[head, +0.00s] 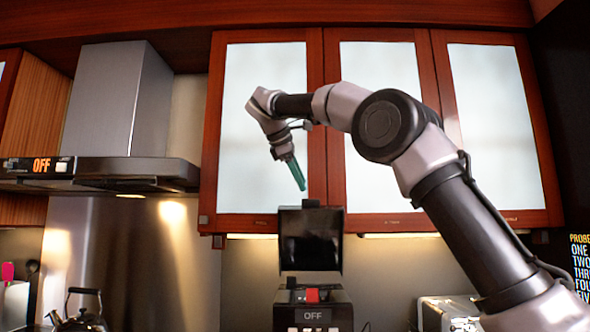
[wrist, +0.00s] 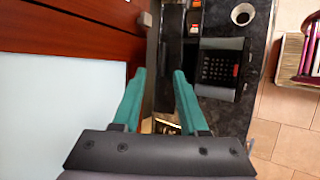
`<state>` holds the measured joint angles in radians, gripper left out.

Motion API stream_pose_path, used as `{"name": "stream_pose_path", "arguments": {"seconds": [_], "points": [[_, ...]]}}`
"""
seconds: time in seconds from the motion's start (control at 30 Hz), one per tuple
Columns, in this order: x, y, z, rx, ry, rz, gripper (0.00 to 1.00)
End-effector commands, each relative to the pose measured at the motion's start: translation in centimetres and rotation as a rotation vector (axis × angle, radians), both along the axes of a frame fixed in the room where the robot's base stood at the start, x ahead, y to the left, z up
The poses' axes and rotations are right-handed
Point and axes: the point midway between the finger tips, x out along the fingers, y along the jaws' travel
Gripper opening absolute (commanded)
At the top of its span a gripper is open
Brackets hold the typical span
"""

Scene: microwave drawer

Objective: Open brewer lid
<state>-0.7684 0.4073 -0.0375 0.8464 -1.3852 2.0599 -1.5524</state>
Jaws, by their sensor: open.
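The brewer (head: 313,316) is a dark machine with an "OFF" display at the bottom centre of the head view. A black square panel (head: 310,240), which looks like its lid, stands upright above the body, with a red part showing below it. My gripper (head: 300,182) is just above the panel's top edge, pointing down, with no clear contact. In the wrist view its teal fingers (wrist: 160,75) are apart with nothing held between them. A black unit with a grid (wrist: 219,67) lies beyond the right finger; I cannot tell whether it is part of the brewer.
Wooden cabinets with white panels (head: 380,130) hang close behind my gripper; one panel (wrist: 60,120) fills the left of the wrist view. A range hood (head: 110,110) and kettle (head: 80,312) are at left. A toaster (head: 448,313) stands right of the brewer.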

Motion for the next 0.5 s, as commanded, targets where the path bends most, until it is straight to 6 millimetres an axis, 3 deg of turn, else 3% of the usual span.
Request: {"name": "stream_pose_path", "arguments": {"seconds": [0.2,0.5], "points": [[-1.9,1.5,2.7,-0.001,-0.002,0.000,0.42],[-2.6,1.9,3.7,-0.001,0.000,-0.001,0.42]]}}
